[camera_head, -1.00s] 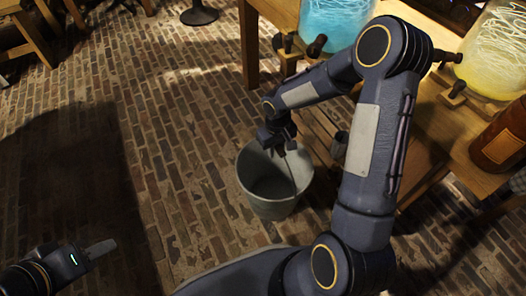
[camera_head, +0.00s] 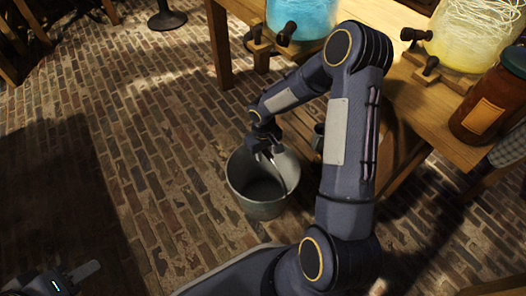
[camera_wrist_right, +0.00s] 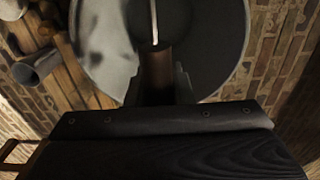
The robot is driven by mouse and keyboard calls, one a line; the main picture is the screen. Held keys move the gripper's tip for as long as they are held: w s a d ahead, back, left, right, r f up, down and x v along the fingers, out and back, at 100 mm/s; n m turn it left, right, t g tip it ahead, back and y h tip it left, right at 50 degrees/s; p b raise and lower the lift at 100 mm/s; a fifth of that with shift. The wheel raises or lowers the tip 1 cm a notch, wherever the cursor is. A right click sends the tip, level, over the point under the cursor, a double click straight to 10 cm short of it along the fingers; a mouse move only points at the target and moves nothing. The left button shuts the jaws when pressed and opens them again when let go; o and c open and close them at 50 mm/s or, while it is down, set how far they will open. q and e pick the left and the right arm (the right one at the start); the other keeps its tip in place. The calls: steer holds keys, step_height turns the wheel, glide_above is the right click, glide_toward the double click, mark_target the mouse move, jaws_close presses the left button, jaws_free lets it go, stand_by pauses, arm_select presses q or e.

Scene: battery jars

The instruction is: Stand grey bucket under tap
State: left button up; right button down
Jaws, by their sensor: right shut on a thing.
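The grey bucket (camera_head: 258,208) is upright with its open mouth up, at the brick floor in front of the table; I cannot tell whether its base touches the bricks. My right gripper (camera_head: 268,150) is shut on the bucket's handle, over the far side of the rim. In the right wrist view the thin handle (camera_wrist_right: 154,18) runs out from between the fingers (camera_wrist_right: 157,72) across the pale bucket (camera_wrist_right: 100,40). A dark tap (camera_head: 288,32) on the blue jar (camera_head: 305,15) sits above and beyond the bucket. My left gripper (camera_head: 85,270) is at the lower left, partly cut off.
The wooden table (camera_head: 430,105) carries a yellow jar (camera_head: 475,40) with its tap (camera_head: 412,35) and an amber jar (camera_head: 490,105). A small grey container (camera_head: 318,137) is by the table, right of the bucket; it also shows in the right wrist view (camera_wrist_right: 38,66). Floor left is clear.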

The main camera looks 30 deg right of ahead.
steer(key=c, duration=1.3)
jaws_free()
steer(key=shift+f, duration=0.1)
step_height(320, 180, up, 8)
steer(key=p, duration=0.3)
steer(key=shift+f, duration=0.1)
steer(key=s+r+m+t, duration=0.15)
steer(key=s+r, duration=0.45)
steer(key=r, duration=0.6)
steer(key=s+a+r+t+y, duration=0.1)
steer(key=s+a+r, duration=0.1)
steer(key=s, duration=0.3)
steer(key=s+a+r+t+y, duration=0.1)
steer(key=s+a+r, duration=0.2)
steer(key=s+r, duration=0.1)
steer(key=s+a+r+m+t+y, duration=0.1)
steer(key=s+a+r+t, duration=0.1)
steer(key=s, duration=0.5)
steer(key=shift+s+a+r+y, duration=0.1)
steer(key=shift+a+r+y, duration=0.05)
steer(key=shift+r+y, duration=0.35)
